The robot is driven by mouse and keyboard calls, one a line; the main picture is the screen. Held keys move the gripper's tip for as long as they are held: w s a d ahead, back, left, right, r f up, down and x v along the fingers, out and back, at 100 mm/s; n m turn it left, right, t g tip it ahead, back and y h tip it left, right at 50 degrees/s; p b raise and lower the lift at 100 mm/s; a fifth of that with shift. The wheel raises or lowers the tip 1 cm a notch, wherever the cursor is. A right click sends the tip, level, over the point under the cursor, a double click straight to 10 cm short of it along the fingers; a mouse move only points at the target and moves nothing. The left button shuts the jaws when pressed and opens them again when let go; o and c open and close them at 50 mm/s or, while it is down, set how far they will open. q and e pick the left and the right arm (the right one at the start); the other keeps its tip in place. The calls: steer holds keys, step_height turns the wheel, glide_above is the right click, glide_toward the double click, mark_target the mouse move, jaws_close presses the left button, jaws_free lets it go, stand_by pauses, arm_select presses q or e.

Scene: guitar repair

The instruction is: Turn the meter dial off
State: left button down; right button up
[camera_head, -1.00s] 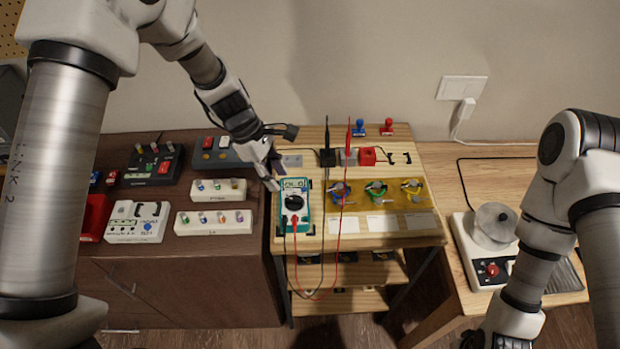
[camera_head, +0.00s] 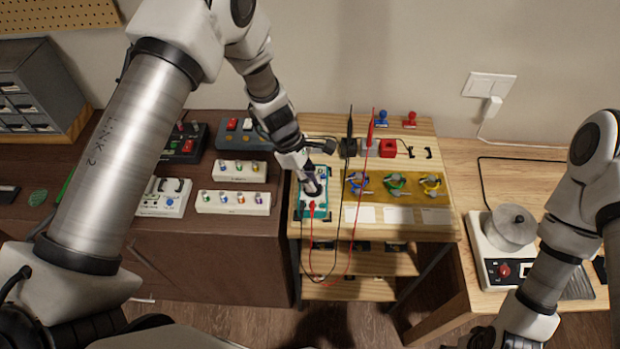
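The teal and white multimeter (camera_head: 320,210) lies on the wooden stand in the camera_head view, with a black and a red lead plugged in at its lower end. My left gripper (camera_head: 314,192) points down over the middle of the meter, where the dial is. The gripper hides the dial, so its setting does not show. I cannot tell whether the fingers touch the dial or how far apart they are.
A black probe (camera_head: 350,124) and a red probe (camera_head: 370,128) stand upright behind the meter, their leads hanging in front of the stand. White pedal-like boxes (camera_head: 233,203) are on the left cabinet. A winder (camera_head: 508,230) stands far right.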

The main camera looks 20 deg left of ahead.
arm_select(q)
steer(key=shift+m, duration=0.3)
steer(key=shift+w+m+g, duration=0.1)
steer(key=shift+m+g, duration=0.4)
steer(key=shift+m, duration=0.7)
steer(key=m, duration=0.1)
steer(key=m+g, duration=0.1)
steer(key=shift+w+d+f+m+y+b, duration=0.1)
steer(key=shift+f+m+y+b, duration=0.05)
steer(key=shift+m+y+b, duration=0.2)
steer(key=m+g+y+b, duration=0.1)
steer(key=m, duration=0.3)
steer(key=shift+w+d, duration=0.1)
steer(key=shift+d+m+g+y+b, duration=0.1)
steer(key=shift+m+g+y+b, duration=0.5)
steer(key=shift+m, duration=1.45)
steer(key=shift+y, duration=0.25)
steer(key=c, duration=1.2)
jaws_free()
steer(key=shift+w, duration=0.1)
